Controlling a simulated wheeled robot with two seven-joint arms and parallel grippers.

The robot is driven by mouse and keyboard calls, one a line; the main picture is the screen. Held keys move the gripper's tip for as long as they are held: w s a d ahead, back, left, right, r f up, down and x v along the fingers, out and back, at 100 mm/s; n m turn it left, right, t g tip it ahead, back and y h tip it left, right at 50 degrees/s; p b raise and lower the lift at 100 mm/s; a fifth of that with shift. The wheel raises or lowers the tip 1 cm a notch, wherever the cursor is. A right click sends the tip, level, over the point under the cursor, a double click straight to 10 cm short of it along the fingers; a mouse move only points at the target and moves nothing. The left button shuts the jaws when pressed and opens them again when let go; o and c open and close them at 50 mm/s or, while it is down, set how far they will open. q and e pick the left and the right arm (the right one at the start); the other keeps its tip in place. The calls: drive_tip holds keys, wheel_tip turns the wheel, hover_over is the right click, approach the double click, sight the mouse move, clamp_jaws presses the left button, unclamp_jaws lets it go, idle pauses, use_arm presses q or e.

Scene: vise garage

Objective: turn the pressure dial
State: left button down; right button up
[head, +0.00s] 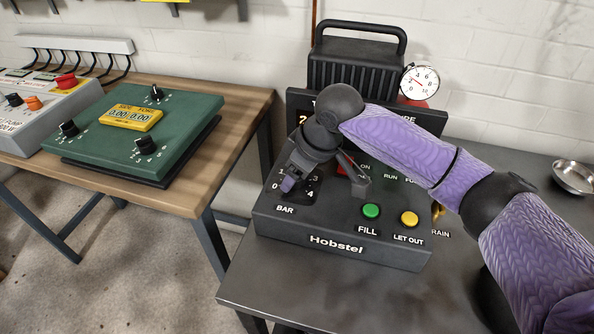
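The pressure dial's scale (306,194), marked with numbers up to 4 above the label BAR, is at the left of the black Hobstel control box (330,233). My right gripper (325,188) reaches down over the box from the upper right, with its two fingers spread apart. The left finger, with a purple tip, is over the dial and hides most of its knob. The right finger is over the panel to the right of the dial. I cannot tell whether a finger touches the knob. My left gripper is not in view.
A green fill button (371,211) and a yellow let-out button (409,219) are close to the right finger. A round gauge (420,82) stands behind. A metal bowl (574,177) is at the right. A green box with knobs (185,117) sits on a wooden table (232,110).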

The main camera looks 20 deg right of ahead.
clamp_jaws()
drive_tip(key=shift+r+p, duration=0.15)
drive_tip(key=shift+p, duration=0.45)
drive_tip(key=shift+r+n+p, duration=0.15)
drive_tip(key=shift+n+p, duration=0.55)
drive_tip(key=shift+p, duration=0.4)
drive_tip(key=shift+n+g+y+p, duration=0.3)
drive_tip(key=shift+p, duration=0.05)
drive_tip(key=shift+f+n+p, duration=0.25)
drive_tip(key=shift+n+p, duration=0.05)
drive_tip(key=shift+n, duration=0.4)
drive_tip(key=shift+f+n+g+y, duration=0.1)
drive_tip(key=shift+n+g+y, duration=0.4)
drive_tip(key=shift+n, duration=0.6)
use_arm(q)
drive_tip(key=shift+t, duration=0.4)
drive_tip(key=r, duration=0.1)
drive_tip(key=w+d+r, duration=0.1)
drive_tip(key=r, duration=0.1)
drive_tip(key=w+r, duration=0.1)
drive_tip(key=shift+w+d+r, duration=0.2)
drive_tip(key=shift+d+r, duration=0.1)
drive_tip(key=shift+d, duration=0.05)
use_arm(e)
drive_tip(key=shift+w, duration=0.1)
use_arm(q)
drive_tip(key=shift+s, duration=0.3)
